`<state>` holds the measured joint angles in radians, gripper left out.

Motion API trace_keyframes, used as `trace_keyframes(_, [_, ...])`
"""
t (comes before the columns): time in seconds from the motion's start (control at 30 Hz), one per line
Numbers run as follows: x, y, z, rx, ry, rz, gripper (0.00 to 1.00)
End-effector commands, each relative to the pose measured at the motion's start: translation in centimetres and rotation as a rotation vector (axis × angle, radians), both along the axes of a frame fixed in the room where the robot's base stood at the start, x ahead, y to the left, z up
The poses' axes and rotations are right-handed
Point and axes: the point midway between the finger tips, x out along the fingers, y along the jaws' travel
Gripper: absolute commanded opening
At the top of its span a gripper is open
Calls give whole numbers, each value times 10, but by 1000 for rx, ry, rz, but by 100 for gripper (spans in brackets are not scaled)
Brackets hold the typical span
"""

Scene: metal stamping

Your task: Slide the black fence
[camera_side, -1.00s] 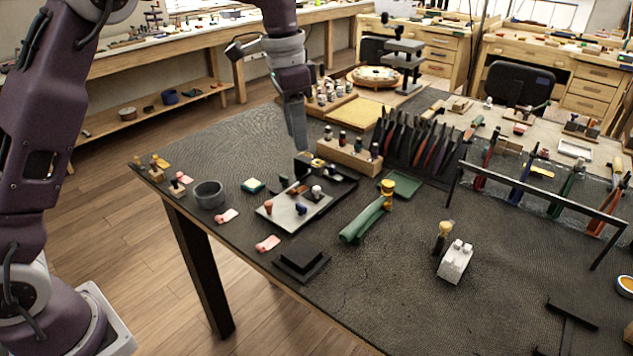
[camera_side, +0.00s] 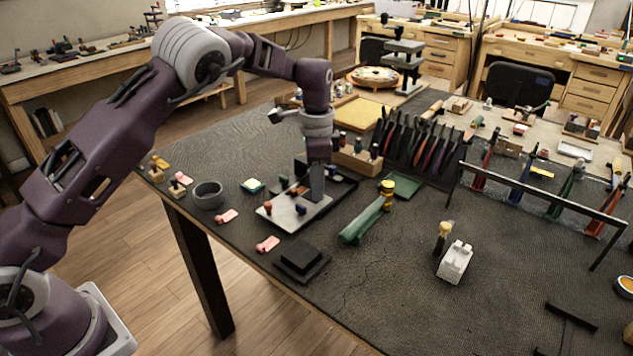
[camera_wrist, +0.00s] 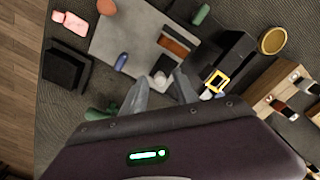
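What appears to be the black fence (camera_wrist: 228,58) is a dark upright bar along the edge of a grey metal plate (camera_wrist: 130,45) in the wrist view. In the side view the fence (camera_side: 300,167) stands behind the plate (camera_side: 283,216), partly hidden by my gripper. My gripper (camera_side: 316,198) points down over the plate's right part. In the wrist view my gripper (camera_wrist: 161,82) has its two fingers apart, with a white-topped knob (camera_wrist: 160,77) showing between the tips. I cannot tell whether they touch it. The fence lies to the right of the fingers there.
A red-brown peg (camera_side: 267,208) and a blue piece (camera_side: 300,209) stand on the plate. A green-handled tool (camera_side: 362,222) lies right of it, a black block (camera_side: 301,255) in front, and a wooden rack with bottles (camera_side: 352,160) behind.

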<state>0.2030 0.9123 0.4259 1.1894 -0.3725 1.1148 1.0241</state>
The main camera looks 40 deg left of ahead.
Motion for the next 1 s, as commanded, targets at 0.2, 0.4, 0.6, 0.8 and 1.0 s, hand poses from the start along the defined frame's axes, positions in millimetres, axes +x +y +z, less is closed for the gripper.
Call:
trace_keyframes(0.2, [0, 0, 0, 0, 0, 0, 0])
trace_keyframes(0.4, [0, 0, 1, 0, 0, 0, 0])
trace_keyframes(0.6, [0, 0, 1, -1, -1, 0, 0])
trace_keyframes(0.8, [0, 0, 1, 0, -1, 0, 0])
trace_keyframes(1.0, [0, 0, 1, 0, -1, 0, 0])
